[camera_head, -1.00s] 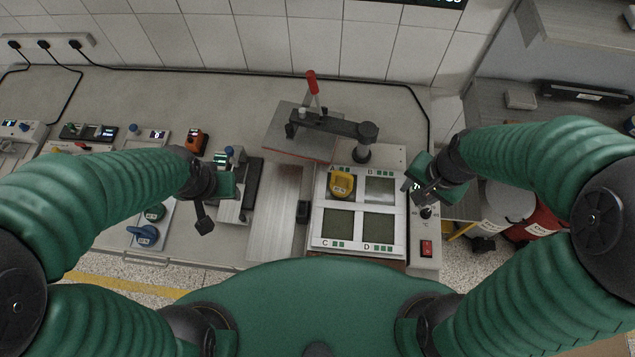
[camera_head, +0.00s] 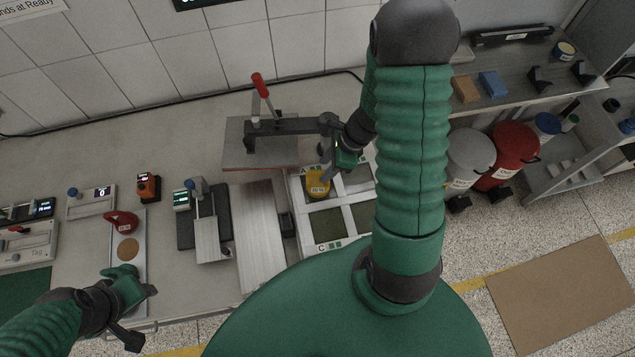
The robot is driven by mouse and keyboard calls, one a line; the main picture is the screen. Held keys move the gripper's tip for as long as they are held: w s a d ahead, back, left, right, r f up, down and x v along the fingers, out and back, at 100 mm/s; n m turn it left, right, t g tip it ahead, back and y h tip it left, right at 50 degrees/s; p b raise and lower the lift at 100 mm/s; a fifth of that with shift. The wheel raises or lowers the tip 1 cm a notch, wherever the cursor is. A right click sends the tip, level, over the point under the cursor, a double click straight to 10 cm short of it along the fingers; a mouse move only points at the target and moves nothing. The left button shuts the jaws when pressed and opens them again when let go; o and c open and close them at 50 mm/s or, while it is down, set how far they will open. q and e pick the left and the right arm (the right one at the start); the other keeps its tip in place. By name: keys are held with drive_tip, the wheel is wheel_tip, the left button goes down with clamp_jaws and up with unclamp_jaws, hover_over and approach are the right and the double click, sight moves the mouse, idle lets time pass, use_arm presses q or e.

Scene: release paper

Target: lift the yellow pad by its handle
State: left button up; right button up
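The yellow pad (camera_head: 317,185) sits in the upper-left window, marked A, of a white four-window frame (camera_head: 296,213). It is round with a pale label, and its upper part is partly covered by my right gripper. My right gripper (camera_head: 327,170) reaches in from the right with its tip at the pad's top edge. Its fingers are too small and dark to tell whether they grip the handle. My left gripper (camera_head: 146,312) is at the lower left, far from the pad, with its fingers apart and nothing between them.
A press with a red lever (camera_head: 260,86) stands just behind the frame. A red-handled pad (camera_head: 121,222) lies on a plate near my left gripper, beside a small scale-like device (camera_head: 207,238). Grey and red bins (camera_head: 507,148) stand to the right. My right arm covers the frame's right side.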

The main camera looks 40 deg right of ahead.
sight(317, 173)
drive_tip(key=x, duration=0.4)
drive_tip(key=a+x, duration=0.1)
drive_tip(key=x, duration=0.1)
drive_tip(key=shift+w+a, duration=0.1)
drive_tip(key=shift+w, duration=0.3)
drive_tip(key=shift+w+f, duration=0.1)
drive_tip(key=shift+f, duration=0.2)
drive_tip(key=shift+w+d+f, duration=0.15)
drive_tip(key=shift+d+f, duration=0.05)
drive_tip(key=shift+d, duration=0.2)
drive_tip(key=shift+c, duration=0.6)
drive_tip(key=c, duration=0.5)
drive_tip(key=shift+a+r, duration=0.1)
drive_tip(key=shift+c, duration=1.1)
drive_tip(key=shift+a, duration=0.2)
clamp_jaws()
drive_tip(key=shift+d, duration=0.25)
drive_tip(key=shift+a, duration=0.1)
